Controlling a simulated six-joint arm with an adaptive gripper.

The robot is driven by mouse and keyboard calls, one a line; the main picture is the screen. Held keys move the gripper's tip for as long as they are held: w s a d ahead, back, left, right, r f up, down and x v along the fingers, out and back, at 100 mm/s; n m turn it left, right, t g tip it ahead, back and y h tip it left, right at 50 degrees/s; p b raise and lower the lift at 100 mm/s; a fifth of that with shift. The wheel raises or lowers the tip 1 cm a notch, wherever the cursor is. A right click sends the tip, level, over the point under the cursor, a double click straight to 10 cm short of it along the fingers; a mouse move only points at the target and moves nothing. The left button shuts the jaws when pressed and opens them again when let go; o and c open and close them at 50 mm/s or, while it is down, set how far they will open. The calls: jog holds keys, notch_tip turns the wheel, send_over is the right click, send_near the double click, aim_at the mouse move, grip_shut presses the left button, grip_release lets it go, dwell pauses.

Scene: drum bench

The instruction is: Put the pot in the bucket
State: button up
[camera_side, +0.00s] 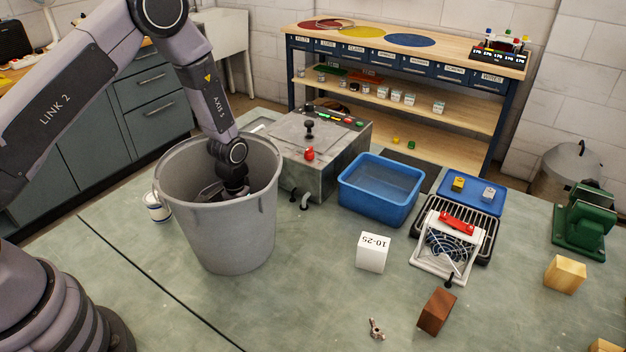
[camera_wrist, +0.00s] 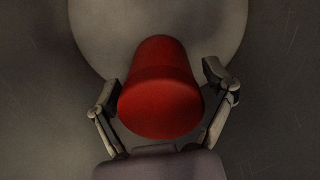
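The grey bucket (camera_side: 222,235) stands upright on the bench at the left of the side view. My gripper (camera_side: 228,192) is down inside its mouth, its fingers mostly hidden by the wall. In the wrist view a red, rounded pot (camera_wrist: 160,95) lies between the two fingers of my gripper (camera_wrist: 161,78). The fingers are spread, with a narrow gap showing between each fingertip and the pot. A pale round surface, seemingly the bucket's floor, shows behind the pot. The pot is hidden in the side view. Whether it rests on the floor I cannot tell.
A metal box with knobs (camera_side: 320,150) stands behind the bucket, and a blue tub (camera_side: 380,188) is right of it. A white can (camera_side: 156,207) stands close at the bucket's left. A white block (camera_side: 373,253) and brown block (camera_side: 437,311) lie at the front right.

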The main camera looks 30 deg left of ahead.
dwell(0.3)
notch_tip(320, 180, up, 12)
jog(key=shift+f, duration=0.1)
jog(key=s+a+r+t, duration=0.1)
jog(key=s+r, duration=0.2)
jog(key=r, duration=0.6)
jog(key=s+a+r+t, duration=0.1)
jog(key=s+r, duration=0.3)
jog(key=r, duration=0.5)
jog(key=s+r+t, duration=0.1)
jog(key=s+r, duration=0.1)
jog(key=s, duration=0.4)
jog(key=s+r+m+t, duration=0.1)
jog(key=s+r, duration=0.2)
jog(key=s, duration=0.3)
jog(key=s+a+r+m+t, duration=0.1)
jog(key=s+r, duration=0.2)
jog(key=s, duration=0.3)
jog(key=shift+s+r+t, duration=0.15)
jog(key=shift+r+t, duration=0.1)
jog(key=shift+t, duration=0.05)
